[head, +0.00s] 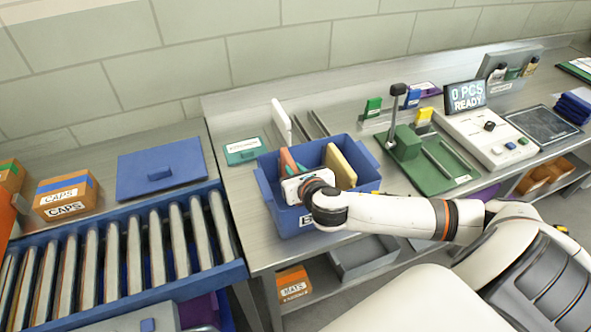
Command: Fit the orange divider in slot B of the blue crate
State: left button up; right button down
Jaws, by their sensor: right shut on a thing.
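The blue crate (268,188) stands on the steel bench near its front edge. The orange divider (287,161) shows inside the crate's left part, tilted, beside my right gripper. My right gripper (296,183) is over the crate and shut on the orange divider; its fingertips are mostly hidden behind its own white body. A tan divider (341,165) stands in the right part of the crate. The slot letters cannot be read, and my wrist hides part of the crate's front label. I cannot tell whether the divider sits in a slot. My left gripper is out of view.
A white panel (281,121) stands behind the crate. A green fixture (425,160) and a white counting scale (480,135) stand to the right. A roller conveyor (130,255) with a blue lid (160,172) beyond it lies left. Below are grey and orange bins.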

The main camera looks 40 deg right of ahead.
jog(key=shift+f+b, duration=0.5)
jog(key=shift+f, duration=0.35)
jog(key=c, duration=1.3)
grip_release()
jog(key=shift+s+f, duration=0.1)
jog(key=shift+o, duration=0.2)
jog(key=shift+f, duration=0.1)
jog(key=shift+s+a, duration=0.1)
jog(key=shift+s, duration=0.15)
jog(key=b+v, duration=0.1)
jog(key=v, duration=1)
jog(key=shift+r+b, duration=0.4)
jog(key=shift+r, duration=0.05)
jog(key=shift+s, duration=0.15)
